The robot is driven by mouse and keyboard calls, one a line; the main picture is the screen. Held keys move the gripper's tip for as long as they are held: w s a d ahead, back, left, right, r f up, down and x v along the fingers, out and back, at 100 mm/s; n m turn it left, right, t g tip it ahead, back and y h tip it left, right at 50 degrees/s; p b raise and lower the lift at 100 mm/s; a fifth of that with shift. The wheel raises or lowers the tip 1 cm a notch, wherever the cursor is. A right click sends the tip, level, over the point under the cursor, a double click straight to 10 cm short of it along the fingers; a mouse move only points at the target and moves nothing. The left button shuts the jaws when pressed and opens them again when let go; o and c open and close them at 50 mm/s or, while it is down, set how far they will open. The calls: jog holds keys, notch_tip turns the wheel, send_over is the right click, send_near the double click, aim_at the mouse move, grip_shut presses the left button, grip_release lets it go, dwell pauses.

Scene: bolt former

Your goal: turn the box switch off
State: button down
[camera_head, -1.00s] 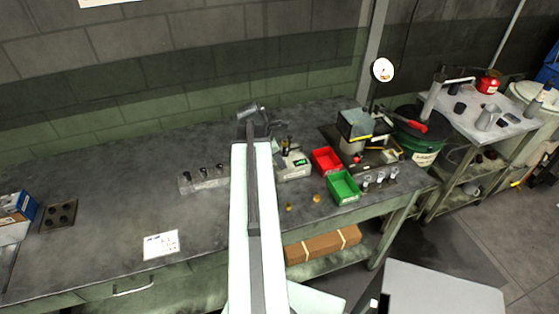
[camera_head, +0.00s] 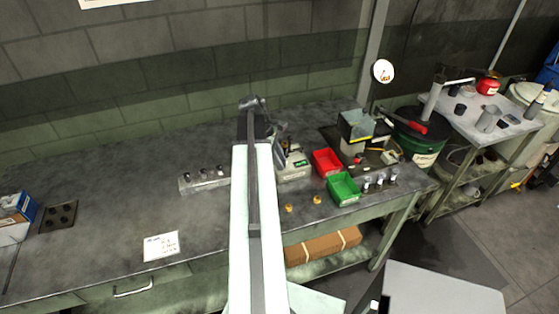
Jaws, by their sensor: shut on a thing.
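The switch box (camera_head: 293,171) is a small pale grey box with a green patch on its face. It stands on the workbench just right of my arm. My gripper (camera_head: 281,136) shows as a small dark shape at the back left of the box, partly covered by my arm. It is shut at the switch on the box. The jaws and the switch lever are too small and too hidden to make out, so I cannot tell the lever's position.
A red bin (camera_head: 327,162) and a green bin (camera_head: 343,189) stand right of the box. Two small brass-coloured pieces (camera_head: 289,208) lie in front. A holder with dark pegs (camera_head: 205,180) is at left. A machine (camera_head: 357,133) stands behind the bins. The left bench is mostly clear.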

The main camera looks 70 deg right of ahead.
jog(key=shift+d+m+y, duration=0.2)
jog(key=shift+m+y, duration=0.2)
jog(key=shift+m, duration=0.9)
jog(key=c, duration=1.1)
grip_release()
jog(key=shift+c, duration=0.2)
jog(key=p+v, duration=0.7)
jog(key=shift+w+r, duration=0.2)
jog(key=shift+r, duration=0.15)
